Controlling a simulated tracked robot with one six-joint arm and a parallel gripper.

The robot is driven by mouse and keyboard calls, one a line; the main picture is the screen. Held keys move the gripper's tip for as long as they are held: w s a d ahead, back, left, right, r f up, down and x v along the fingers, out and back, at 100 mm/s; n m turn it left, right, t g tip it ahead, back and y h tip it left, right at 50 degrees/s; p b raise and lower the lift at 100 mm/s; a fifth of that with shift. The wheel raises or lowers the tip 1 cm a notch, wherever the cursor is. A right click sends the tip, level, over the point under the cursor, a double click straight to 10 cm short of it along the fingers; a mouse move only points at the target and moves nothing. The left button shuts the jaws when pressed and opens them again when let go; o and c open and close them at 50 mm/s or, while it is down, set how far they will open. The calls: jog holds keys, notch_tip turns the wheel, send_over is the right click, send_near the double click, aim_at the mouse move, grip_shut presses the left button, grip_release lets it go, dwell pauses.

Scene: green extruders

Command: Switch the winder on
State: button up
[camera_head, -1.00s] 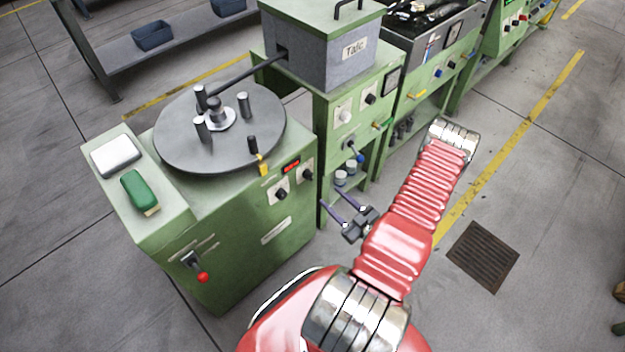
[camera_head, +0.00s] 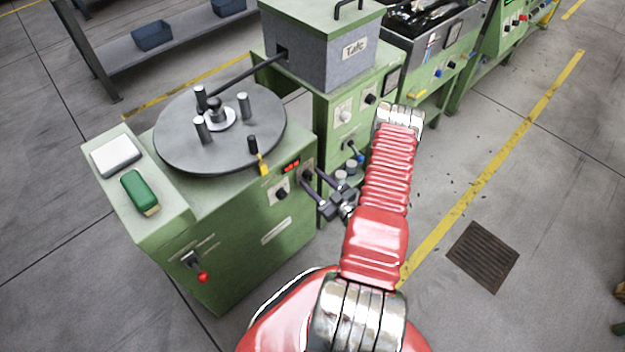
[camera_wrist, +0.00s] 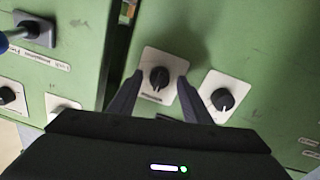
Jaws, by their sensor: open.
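The green winder (camera_head: 240,250) stands at left in the head view, with a round grey disc (camera_head: 180,150) on top. Its front has a red display (camera_head: 291,165), a left knob (camera_head: 281,193) and a right knob (camera_head: 307,174). My gripper (camera_head: 312,177) is open in front of the right knob. In the wrist view, this black knob (camera_wrist: 159,78) on its white plate shows between my gripper's fingertips (camera_wrist: 160,80). Contact cannot be told. The other knob (camera_wrist: 222,99) lies outside the fingers, to the right.
A red-knobbed lever (camera_head: 202,277) is low on the winder's front. A green block (camera_head: 140,192) lies on its left top. The talc machine (camera_head: 335,50) stands close on the right, with a rod reaching over the disc.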

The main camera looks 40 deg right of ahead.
jog(key=shift+w, duration=0.3)
jog(key=c, duration=1)
jog(key=shift+c, duration=0.2)
jog(key=shift+m, duration=0.4)
jog(key=m, duration=1)
jog(key=shift+d+m+g, duration=0.1)
jog(key=shift+m+g, duration=0.2)
jog(key=shift+m, duration=0.1)
